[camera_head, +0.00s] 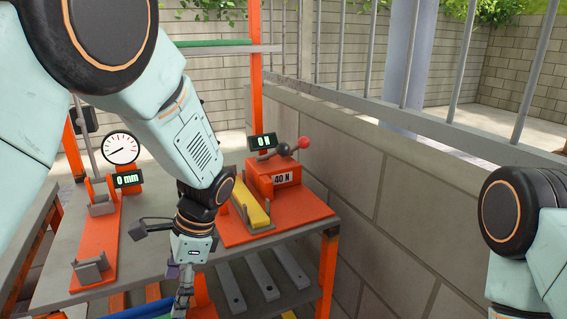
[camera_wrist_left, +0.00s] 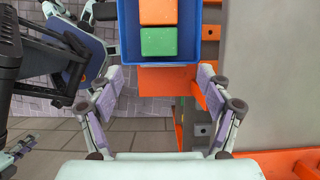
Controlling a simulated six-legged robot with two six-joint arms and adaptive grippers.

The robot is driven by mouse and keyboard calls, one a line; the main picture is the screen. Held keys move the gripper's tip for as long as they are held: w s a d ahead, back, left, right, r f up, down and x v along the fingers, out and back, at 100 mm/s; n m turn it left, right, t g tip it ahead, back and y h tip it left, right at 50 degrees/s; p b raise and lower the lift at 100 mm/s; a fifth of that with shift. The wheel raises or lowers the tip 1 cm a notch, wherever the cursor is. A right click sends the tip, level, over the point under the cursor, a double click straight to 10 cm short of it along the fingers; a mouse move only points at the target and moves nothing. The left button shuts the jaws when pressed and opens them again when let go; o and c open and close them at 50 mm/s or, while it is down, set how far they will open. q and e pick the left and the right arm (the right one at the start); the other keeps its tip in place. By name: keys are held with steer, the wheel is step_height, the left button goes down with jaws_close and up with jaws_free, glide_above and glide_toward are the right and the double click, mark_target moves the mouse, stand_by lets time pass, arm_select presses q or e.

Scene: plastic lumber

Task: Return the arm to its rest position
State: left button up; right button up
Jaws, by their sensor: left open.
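My left arm comes down from the upper left in the head view. Its gripper (camera_head: 183,298) hangs over the front edge of the workbench, partly cut off by the bottom of the picture. In the left wrist view the gripper (camera_wrist_left: 160,78) is open, its two fingers wide apart with nothing between them. Just beyond the fingertips is a blue tray (camera_wrist_left: 125,35) holding an orange block (camera_wrist_left: 158,11) and a green block (camera_wrist_left: 158,42). My right arm shows only as a shoulder part at the right edge of the head view; its gripper is out of view.
The grey workbench (camera_head: 150,262) carries an orange gauge stand with a dial (camera_head: 121,148) and a "0 mm" display. A block wall (camera_head: 400,190) with a railing runs along the right.

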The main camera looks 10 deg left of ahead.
arm_select(q)
steer(key=b+x, duration=0.2)
steer(key=x, duration=0.7)
steer(key=shift+w+r, duration=0.1)
steer(key=shift+r, duration=0.75)
steer(key=shift+d+r, duration=0.1)
steer(key=shift+r, duration=0.3)
